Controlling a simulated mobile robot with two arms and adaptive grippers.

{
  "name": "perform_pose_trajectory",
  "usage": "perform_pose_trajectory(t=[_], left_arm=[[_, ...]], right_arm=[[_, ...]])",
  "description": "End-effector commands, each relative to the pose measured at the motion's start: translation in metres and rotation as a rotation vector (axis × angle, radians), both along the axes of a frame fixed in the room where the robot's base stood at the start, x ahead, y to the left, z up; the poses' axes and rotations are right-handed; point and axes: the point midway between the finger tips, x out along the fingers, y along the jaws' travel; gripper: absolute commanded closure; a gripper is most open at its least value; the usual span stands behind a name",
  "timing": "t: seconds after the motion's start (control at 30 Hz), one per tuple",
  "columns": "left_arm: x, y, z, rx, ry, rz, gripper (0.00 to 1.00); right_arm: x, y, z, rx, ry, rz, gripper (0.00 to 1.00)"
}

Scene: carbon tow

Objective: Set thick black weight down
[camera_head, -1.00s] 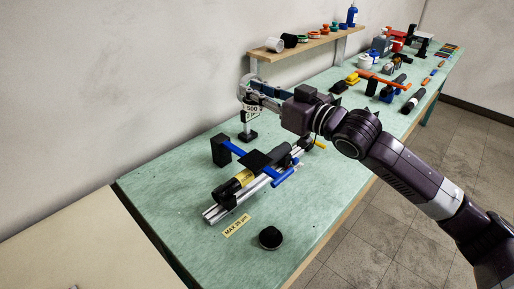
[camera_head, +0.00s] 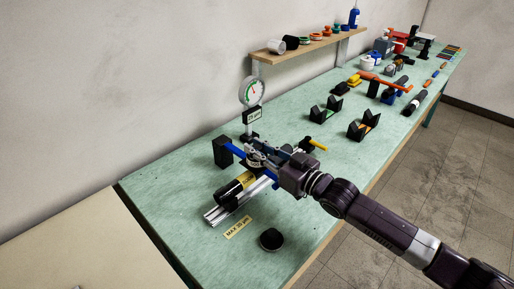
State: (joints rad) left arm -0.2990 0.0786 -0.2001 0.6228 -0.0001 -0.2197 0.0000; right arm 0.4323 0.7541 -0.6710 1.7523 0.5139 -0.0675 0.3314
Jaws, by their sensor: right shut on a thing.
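My right gripper (camera_head: 262,156) is shut low over the aluminium rail fixture (camera_head: 215,215), beside its blue lever (camera_head: 236,150). The thing between its fingers, which I take for the thick black weight, is mostly hidden by the fingers; I cannot tell whether it touches the fixture. A yellow-and-black cylinder (camera_head: 234,188) lies along the rail just left of the gripper. A separate round black puck (camera_head: 271,240) lies flat on the green bench near its front edge. My left gripper is not in view.
A dial gauge (camera_head: 252,91) stands behind the fixture. Two black V-shaped cradles (camera_head: 325,110) (camera_head: 364,127) stand to its right. A yellow "MAX 20 µm" label (camera_head: 237,227) lies in front. A shelf (camera_head: 310,46) holds small parts. The green bench (camera_head: 300,225) is clear beside the puck.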

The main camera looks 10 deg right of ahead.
Motion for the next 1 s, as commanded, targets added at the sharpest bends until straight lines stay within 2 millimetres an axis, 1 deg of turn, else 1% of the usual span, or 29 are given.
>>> perform_pose_trajectory(t=[0.23,0.37,0.4,0.53,0.57,0.8,0.9,1.0], left_arm=[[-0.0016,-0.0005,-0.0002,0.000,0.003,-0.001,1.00],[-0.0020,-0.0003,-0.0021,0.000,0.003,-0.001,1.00],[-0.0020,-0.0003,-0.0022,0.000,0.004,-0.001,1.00],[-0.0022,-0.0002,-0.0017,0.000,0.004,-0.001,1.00],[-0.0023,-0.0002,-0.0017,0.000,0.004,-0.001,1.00],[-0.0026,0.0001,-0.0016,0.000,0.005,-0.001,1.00],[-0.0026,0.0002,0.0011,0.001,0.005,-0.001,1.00],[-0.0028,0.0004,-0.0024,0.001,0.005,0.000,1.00]], right_arm=[[0.0001,0.0006,0.0026,0.004,-0.007,0.002,1.00],[0.0001,0.0006,-0.0011,0.003,-0.006,0.001,1.00],[-0.0001,0.0003,-0.0043,0.001,-0.002,0.001,0.81],[-0.0001,0.0004,-0.0037,0.001,-0.001,0.001,0.66],[-0.0001,0.0004,-0.0037,0.001,-0.001,0.001,0.64],[-0.0001,0.0003,-0.0032,0.001,-0.001,0.001,0.64],[0.0001,0.0003,0.0019,0.001,-0.002,0.001,0.64],[-0.0077,-0.0054,-0.0023,0.000,0.001,-0.001,0.64]])
